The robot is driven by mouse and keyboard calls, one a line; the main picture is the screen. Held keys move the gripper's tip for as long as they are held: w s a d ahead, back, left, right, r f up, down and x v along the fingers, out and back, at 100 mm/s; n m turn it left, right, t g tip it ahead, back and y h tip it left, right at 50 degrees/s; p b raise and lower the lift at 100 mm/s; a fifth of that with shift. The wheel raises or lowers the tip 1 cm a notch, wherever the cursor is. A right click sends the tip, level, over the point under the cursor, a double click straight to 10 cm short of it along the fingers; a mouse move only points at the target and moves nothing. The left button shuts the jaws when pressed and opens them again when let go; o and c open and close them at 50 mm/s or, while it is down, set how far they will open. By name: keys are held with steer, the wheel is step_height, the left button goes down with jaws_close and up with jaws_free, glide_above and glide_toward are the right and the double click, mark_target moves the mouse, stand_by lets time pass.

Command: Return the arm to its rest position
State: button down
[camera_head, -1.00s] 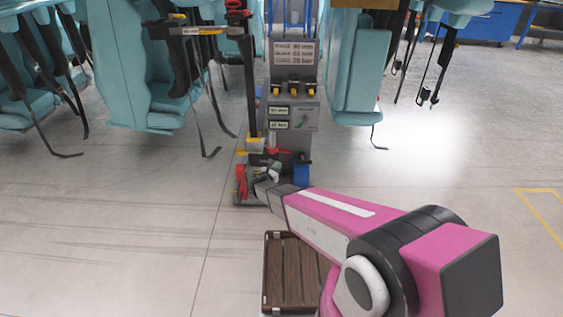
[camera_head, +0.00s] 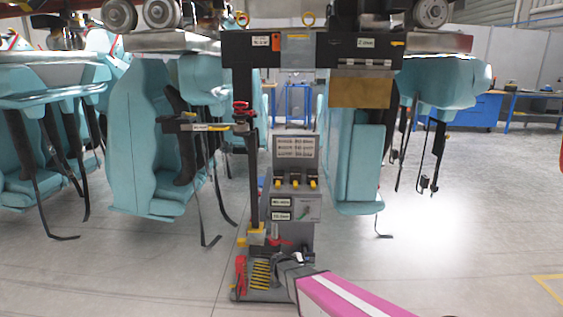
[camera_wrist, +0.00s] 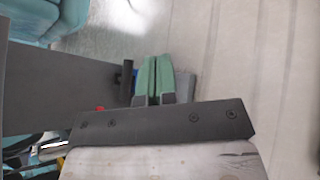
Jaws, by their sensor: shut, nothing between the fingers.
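My arm (camera_head: 345,298), pink with a white stripe, reaches in from the lower right of the head view. Its dark end overlaps the foot of the grey control stand in the picture; the fingertips cannot be made out there. In the wrist view, my gripper (camera_wrist: 153,66) shows as two green fingers closed together with nothing between them. A dark plate with screws lies across the view below them. I cannot tell whether the gripper touches anything.
Teal coaster seats (camera_head: 147,150) hang on both sides with dangling straps. A blue cabinet (camera_head: 470,110) is at the back right. Floor lies clear at the right.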

steer(key=s+d+r+m+g+y, duration=0.3)
steer(key=s+r+m+y, duration=0.2)
steer(key=s+m, duration=0.3)
steer(key=s+d+r+m+g+y, duration=0.3)
steer(key=s+r+m+y, duration=0.3)
steer(key=s+m, duration=0.3)
steer(key=shift+s+d+r, duration=0.2)
steer(key=shift+s+r, duration=0.1)
steer(key=shift+r, duration=0.15)
